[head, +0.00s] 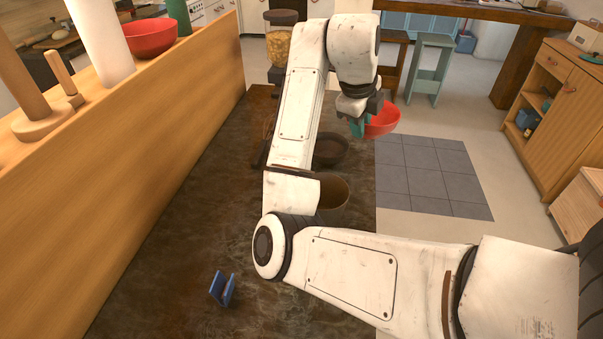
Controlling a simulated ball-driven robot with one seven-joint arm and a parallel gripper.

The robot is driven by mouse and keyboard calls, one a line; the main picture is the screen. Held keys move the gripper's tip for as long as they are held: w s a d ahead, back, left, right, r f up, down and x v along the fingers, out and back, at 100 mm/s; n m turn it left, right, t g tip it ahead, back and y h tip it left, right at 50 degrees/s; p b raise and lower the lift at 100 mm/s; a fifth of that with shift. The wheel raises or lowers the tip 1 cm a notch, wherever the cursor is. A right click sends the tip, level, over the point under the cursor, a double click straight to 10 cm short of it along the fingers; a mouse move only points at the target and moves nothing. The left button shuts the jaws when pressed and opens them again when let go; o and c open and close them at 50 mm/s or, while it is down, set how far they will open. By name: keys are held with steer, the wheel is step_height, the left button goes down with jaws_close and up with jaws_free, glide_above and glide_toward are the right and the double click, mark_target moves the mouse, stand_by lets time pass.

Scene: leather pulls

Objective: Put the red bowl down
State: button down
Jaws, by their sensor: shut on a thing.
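A red bowl (383,119) hangs at the end of my arm, near the right edge of the dark counter. My gripper (358,125) is shut on the bowl at its left side. The bowl looks tilted and appears to be held in the air; its exact height above the counter or floor I cannot tell. The fingertips are partly hidden by the wrist. Another red bowl (151,36) stands on the wooden ledge at the upper left, away from my gripper.
The dark counter (180,250) holds a blue holder (222,289), a dark bowl (331,149) and a brown pot (333,194), partly behind my arm. A jar-like dispenser (280,45) stands at the far end. The counter's left front is mostly clear. Grey floor tiles (430,175) lie to the right.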

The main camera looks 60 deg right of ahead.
steer(key=shift+w+f, duration=0.15)
steer(key=shift+w, duration=0.2)
steer(key=w+d+f, duration=0.1)
steer(key=w+f, duration=0.1)
steer(key=w, duration=0.1)
steer(key=w+d+f+p, duration=0.1)
steer(key=w+f, duration=0.2)
steer(key=w, duration=0.1)
steer(key=w+d+f, duration=0.2)
steer(key=w+f, duration=0.1)
steer(key=w, duration=0.1)
steer(key=shift+w+d+f+p, duration=0.15)
steer(key=shift+w+f+p, duration=0.2)
steer(key=shift+w+f, duration=0.1)
step_height(320, 180, down, 4)
steer(key=shift+w+d+r+p, duration=0.15)
steer(key=shift+r+p, duration=0.1)
steer(key=shift+p, duration=0.55)
steer(key=shift+f, duration=0.1)
steer(key=shift+f+b, duration=0.6)
steer(key=c, duration=1.1)
jaws_free()
steer(key=shift+o, duration=0.2)
